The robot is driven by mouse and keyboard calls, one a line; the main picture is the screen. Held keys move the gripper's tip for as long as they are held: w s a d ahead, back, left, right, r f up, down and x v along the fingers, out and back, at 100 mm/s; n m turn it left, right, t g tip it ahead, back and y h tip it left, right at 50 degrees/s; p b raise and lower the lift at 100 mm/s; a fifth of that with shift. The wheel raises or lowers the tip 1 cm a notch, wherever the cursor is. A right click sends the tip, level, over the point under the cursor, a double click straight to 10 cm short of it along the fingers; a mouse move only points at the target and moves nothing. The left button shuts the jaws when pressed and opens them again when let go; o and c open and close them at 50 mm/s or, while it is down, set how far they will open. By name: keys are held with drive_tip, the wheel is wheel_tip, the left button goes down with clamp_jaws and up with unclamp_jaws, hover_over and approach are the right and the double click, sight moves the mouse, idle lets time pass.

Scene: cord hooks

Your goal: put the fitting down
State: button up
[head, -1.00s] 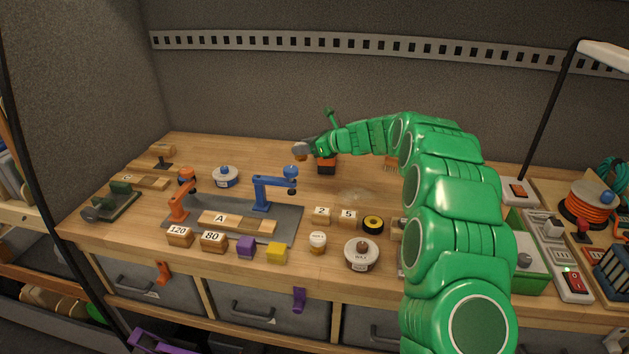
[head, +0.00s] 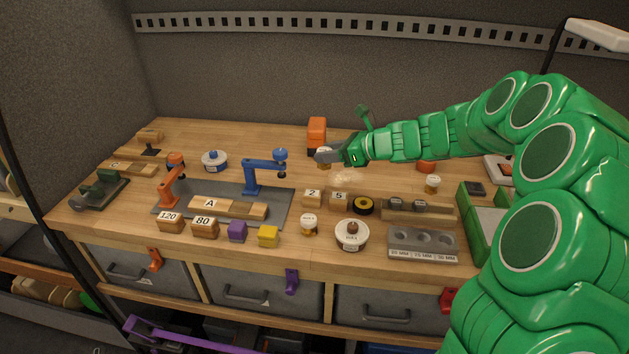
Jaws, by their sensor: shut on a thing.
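My green gripper (head: 332,157) reaches in from the right over the back middle of the workbench (head: 250,140). Its grey fingers are shut on a small tan and whitish fitting (head: 323,151) at their tip. The fitting is partly hidden by the fingers, so its shape and tilt are unclear. I cannot tell whether it touches the bench top. It is just in front of an orange and black item (head: 317,132).
A blue clamp (head: 252,178) and an orange clamp (head: 168,185) stand on a grey mat at left. Blocks 2 (head: 312,198) and 5 (head: 339,201), a black-yellow roll (head: 363,205) and a grey three-hole holder (head: 422,245) lie in front. A green tray (head: 475,220) is at right.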

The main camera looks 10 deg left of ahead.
drive_tip(key=shift+g, duration=0.3)
drive_tip(key=w+a+f, duration=0.1)
drive_tip(key=w+f, duration=0.1)
drive_tip(key=w+a+f, duration=0.1)
drive_tip(key=w+f, duration=0.2)
drive_tip(key=w+a+f, duration=0.1)
drive_tip(key=w+f, duration=0.1)
drive_tip(key=w, duration=0.1)
drive_tip(key=shift+w+a+f, duration=0.1)
drive_tip(key=shift+a+f, duration=0.15)
drive_tip(key=shift+a, duration=0.05)
drive_tip(key=shift+w+a+f, duration=0.15)
drive_tip(key=shift+w+f, duration=0.25)
drive_tip(key=shift+f, duration=0.1)
drive_tip(key=shift+w+a+f, duration=0.15)
drive_tip(key=shift+w+f, duration=0.2)
drive_tip(key=shift+f, duration=1.55)
drive_tip(key=shift+f, duration=0.1)
drive_tip(key=o, duration=1.1)
